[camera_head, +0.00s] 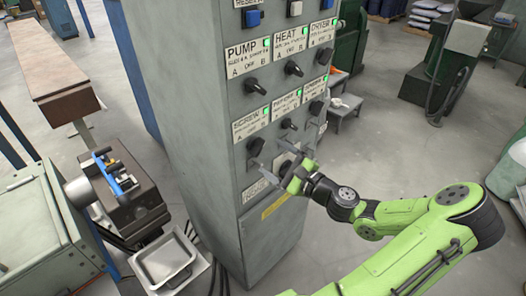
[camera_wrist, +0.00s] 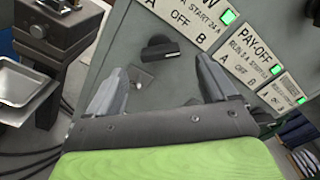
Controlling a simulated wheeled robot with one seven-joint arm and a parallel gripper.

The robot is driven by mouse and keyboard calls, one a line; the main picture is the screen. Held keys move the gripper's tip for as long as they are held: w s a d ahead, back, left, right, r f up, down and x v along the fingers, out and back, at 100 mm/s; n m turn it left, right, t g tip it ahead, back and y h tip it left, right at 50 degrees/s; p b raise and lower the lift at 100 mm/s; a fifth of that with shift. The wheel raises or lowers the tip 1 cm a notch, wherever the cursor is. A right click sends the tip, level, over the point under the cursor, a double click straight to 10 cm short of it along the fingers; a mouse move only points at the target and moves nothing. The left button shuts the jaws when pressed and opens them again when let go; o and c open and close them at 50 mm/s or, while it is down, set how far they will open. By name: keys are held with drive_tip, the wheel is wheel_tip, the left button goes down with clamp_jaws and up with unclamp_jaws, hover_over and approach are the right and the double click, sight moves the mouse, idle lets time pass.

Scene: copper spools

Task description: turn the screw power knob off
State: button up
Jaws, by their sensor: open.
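The screw knob (camera_head: 256,146) is a black rotary knob under the SCREW label (camera_head: 250,125) on the grey control cabinet's front. In the wrist view the knob (camera_wrist: 160,50) sits just ahead of my gripper, its bar tilted slightly down to the right, below a label (camera_wrist: 189,18) reading A, OFF, B with a lit green lamp. My gripper (camera_head: 276,166) is open and empty at the panel, just below and right of the knob. In the wrist view its two fingers (camera_wrist: 165,88) stand wide apart, with the knob beyond their tips and not between them.
The PAY-OFF label (camera_wrist: 240,62) and its neighbours lie to the right in the wrist view. Other knobs, such as the PUMP knob (camera_head: 254,87), sit above on the cabinet. A metal tray (camera_head: 166,259) stands left of the cabinet.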

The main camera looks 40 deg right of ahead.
sight(261, 150)
drive_tip(key=w, duration=0.5)
drive_tip(key=shift+s, duration=0.1)
drive_tip(key=shift+c, duration=0.4)
drive_tip(key=shift+a, duration=0.1)
drive_tip(key=c, duration=1)
